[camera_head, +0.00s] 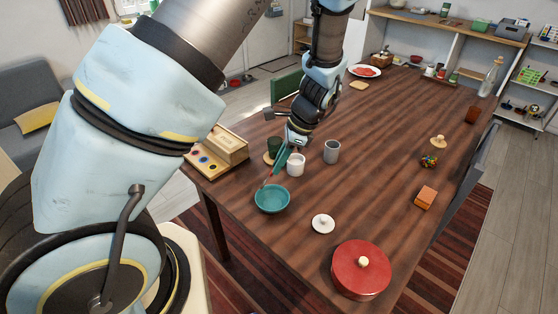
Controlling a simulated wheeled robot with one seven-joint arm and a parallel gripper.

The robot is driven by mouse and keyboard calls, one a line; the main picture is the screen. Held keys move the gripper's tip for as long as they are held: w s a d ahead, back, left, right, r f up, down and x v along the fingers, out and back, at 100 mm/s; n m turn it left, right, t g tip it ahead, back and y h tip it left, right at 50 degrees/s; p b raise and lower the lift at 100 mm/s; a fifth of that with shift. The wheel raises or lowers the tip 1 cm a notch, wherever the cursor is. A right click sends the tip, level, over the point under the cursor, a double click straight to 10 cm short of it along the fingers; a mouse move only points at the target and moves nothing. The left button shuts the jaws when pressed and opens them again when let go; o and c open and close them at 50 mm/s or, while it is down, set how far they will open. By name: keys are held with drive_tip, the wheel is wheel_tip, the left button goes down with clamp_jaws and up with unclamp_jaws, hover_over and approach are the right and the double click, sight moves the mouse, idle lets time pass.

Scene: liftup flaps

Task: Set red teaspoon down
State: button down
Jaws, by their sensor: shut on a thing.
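My gripper (283,157) reaches down over the table's left part, just above and behind a teal bowl (272,199). It is shut on a thin red teaspoon (268,177), which hangs tilted toward the bowl's back rim. The spoon is small in view, and I cannot tell whether it touches the bowl. A white cup (296,164) stands close to the right of the gripper tips. A dark green cup (274,145) stands behind them, partly hidden by the gripper.
A wooden box (222,146) stands left of the bowl. A grey mug (332,151), a white lid (322,223) and a red lidded pot (360,269) stand to the right and in front. The wooden table (385,165) is clear in its middle.

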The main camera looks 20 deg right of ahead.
wheel_tip(320, 180, down, 5)
drive_tip(key=b, duration=0.3)
drive_tip(key=shift+r, duration=0.15)
drive_tip(key=c, duration=0.8)
unclamp_jaws()
wheel_tip(320, 180, up, 7)
drive_tip(key=p, duration=0.6)
drive_tip(key=shift+r, duration=0.15)
